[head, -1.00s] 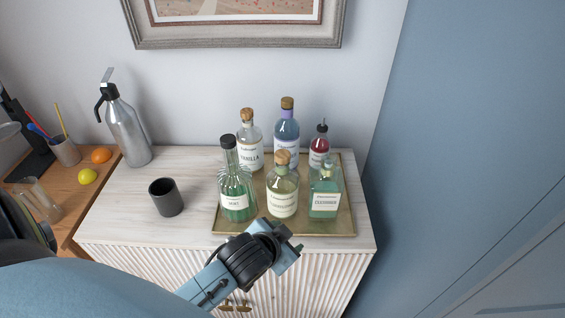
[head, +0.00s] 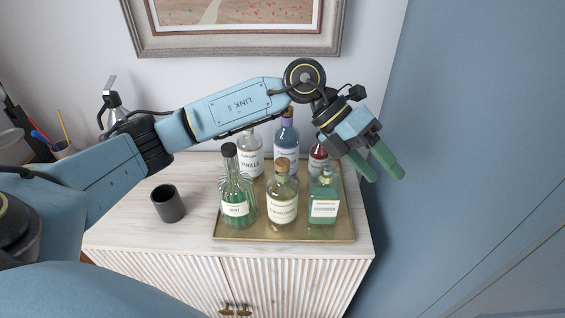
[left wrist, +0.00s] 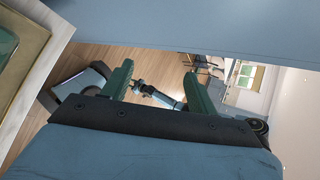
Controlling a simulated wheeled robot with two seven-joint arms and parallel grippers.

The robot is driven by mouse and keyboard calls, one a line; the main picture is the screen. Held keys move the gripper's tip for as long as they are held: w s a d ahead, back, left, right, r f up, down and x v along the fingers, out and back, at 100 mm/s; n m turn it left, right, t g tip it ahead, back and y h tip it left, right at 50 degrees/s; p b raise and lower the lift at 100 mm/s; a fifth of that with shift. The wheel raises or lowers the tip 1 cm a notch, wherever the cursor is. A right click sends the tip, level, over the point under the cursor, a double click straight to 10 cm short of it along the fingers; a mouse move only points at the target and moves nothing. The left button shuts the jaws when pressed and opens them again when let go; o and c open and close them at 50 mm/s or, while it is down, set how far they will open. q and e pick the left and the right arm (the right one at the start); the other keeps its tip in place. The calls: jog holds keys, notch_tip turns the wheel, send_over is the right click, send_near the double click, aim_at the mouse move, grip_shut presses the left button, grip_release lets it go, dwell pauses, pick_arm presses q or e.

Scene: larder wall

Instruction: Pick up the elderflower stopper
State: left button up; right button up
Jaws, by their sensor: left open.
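Several stoppered bottles stand on a brass tray (head: 229,238). The pale yellow-green bottle (head: 282,211) at the front middle has a cork stopper (head: 282,165) seated in its neck. It looks like the elderflower one, though its label is too small to read surely. My left gripper (head: 388,177) is open and empty, with green fingers, up and to the right of that stopper and apart from it. It partly covers the red bottle (head: 318,158). In the left wrist view the open fingers (left wrist: 156,88) have nothing between them that they touch.
A green mint bottle (head: 237,200) stands left of the pale bottle, a cucumber bottle (head: 324,195) right. Vanilla (head: 250,157) and purple (head: 286,147) bottles stand behind. A dark cup (head: 168,204) is left of the tray. A blue wall panel (head: 470,130) is close on the right.

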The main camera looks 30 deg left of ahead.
pick_arm(q)
jog(key=w+a+y, duration=0.2)
jog(key=a+y, duration=0.4)
jog(key=a, duration=0.5)
notch_tip(320, 180, up, 3)
jog(key=n+y, duration=0.2)
jog(key=y, duration=0.3)
send_over(282, 161)
jog(key=f, duration=0.2)
jog(key=f+p, duration=0.1)
jog(key=f, duration=0.3)
jog(key=shift+w+a+f+p, duration=0.2)
jog(key=shift+a+f+p, duration=0.1)
jog(key=shift+f, duration=0.55)
jog(key=f, duration=0.1)
jog(key=f+p, duration=0.1)
jog(key=f, duration=0.1)
jog(key=f+p, duration=0.1)
jog(key=shift+s+d+f, duration=0.15)
jog(key=shift+s+d, duration=0.15)
jog(key=shift+d, duration=0.05)
jog(key=shift+f, duration=0.4)
jog(key=shift+c, duration=0.3)
jog(key=c, duration=1)
